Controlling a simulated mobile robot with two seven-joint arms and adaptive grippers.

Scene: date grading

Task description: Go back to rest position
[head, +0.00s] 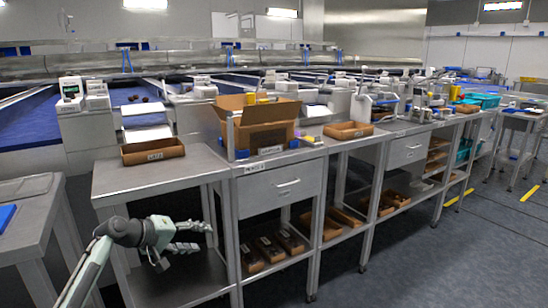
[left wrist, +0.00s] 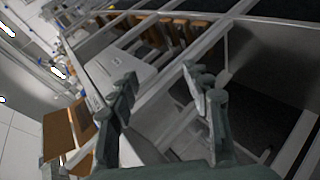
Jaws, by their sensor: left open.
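My left gripper (head: 190,236) is at the lower left in the head view, in front of the near steel table (head: 105,185) and below its top. Its fingers point to the right and are apart with nothing between them. In the left wrist view the left gripper (left wrist: 160,88) shows its two fingers spread and empty, with the table frames behind. My right gripper is in neither view.
A small brown tray (head: 153,157) stands on the near table. A large cardboard box (head: 258,122) is on the drawer table beside it. Several trays lie on the lower shelves. The floor (head: 430,250) at right is clear.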

